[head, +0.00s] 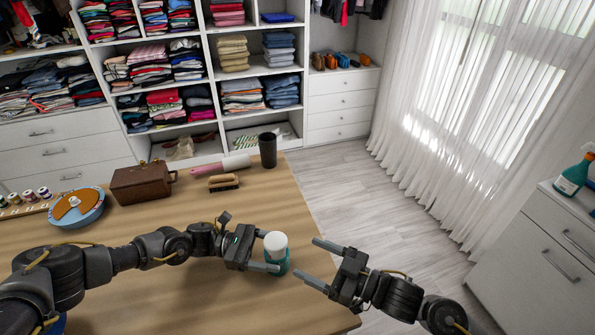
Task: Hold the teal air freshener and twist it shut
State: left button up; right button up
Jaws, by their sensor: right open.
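The teal air freshener (281,264) with a white top (276,243) stands upright near the right edge of the wooden table. My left gripper (268,253) reaches it from the left with one finger in front of the body and the other partly hidden behind it; it looks shut on the lower teal part. My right gripper (308,258) is open and empty, just right of the air freshener, its two fingers pointing towards it without touching.
On the wooden table (200,300) are a brown box (142,184), a brush (224,182), a lint roller (222,166), a dark cup (268,150), a round blue-rimmed item (77,207) and several thread spools (28,196). A spray bottle (573,178) stands on the white cabinet at right. The table's front middle is clear.

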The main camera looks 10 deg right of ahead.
pick_arm(q)
jog(key=shift+o, duration=0.9)
